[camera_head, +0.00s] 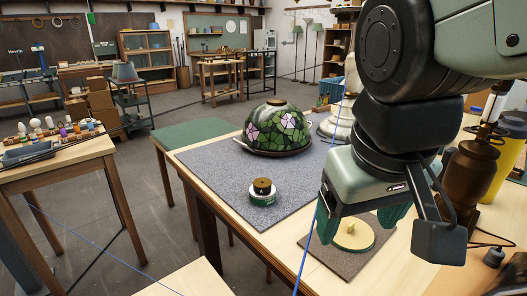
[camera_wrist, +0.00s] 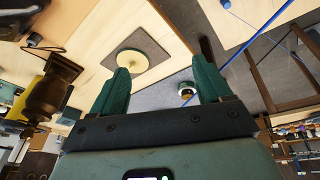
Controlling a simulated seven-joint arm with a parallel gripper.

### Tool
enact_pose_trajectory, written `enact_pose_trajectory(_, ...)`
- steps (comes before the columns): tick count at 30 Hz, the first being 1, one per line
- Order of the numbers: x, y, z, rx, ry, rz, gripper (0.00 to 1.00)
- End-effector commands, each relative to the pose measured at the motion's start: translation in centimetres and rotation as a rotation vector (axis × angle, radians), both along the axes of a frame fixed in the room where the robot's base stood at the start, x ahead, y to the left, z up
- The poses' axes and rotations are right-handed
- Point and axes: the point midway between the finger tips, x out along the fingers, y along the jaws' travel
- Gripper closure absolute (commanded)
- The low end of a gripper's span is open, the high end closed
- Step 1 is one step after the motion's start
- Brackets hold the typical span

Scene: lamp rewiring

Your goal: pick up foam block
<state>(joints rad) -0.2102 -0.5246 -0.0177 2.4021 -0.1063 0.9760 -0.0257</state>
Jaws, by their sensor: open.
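I cannot pick out a foam block for certain. A flat brown-grey square pad (camera_head: 317,250) lies on the bench at the front, with a pale yellow disc (camera_head: 354,236) bearing a small knob on top. The pad (camera_wrist: 155,48) and disc (camera_wrist: 132,65) also show in the wrist view, beyond the left finger. My gripper (camera_head: 358,222) is open, pointing down above the pad, its green fingers partly hiding pad and disc. In the wrist view my gripper (camera_wrist: 163,72) has nothing between its fingers. A small white-and-green round piece with a brass top (camera_head: 262,191) stands on the grey mat.
A stained-glass lampshade (camera_head: 277,127) sits on the grey mat (camera_head: 222,159). A white lamp base (camera_head: 340,124) stands behind my gripper. A brown turned piece (camera_head: 468,178) and a yellow container (camera_head: 507,150) crowd the right. The mat's front left is clear.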

Motion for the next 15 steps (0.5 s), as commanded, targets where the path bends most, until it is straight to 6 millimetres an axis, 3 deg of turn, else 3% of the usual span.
enact_pose_trajectory(7,3.9,5.9,-4.4,-0.276,0.291,0.37,0.22)
enact_pose_trajectory(15,5.6,13.8,-10.7,-0.668,0.511,0.743,0.22)
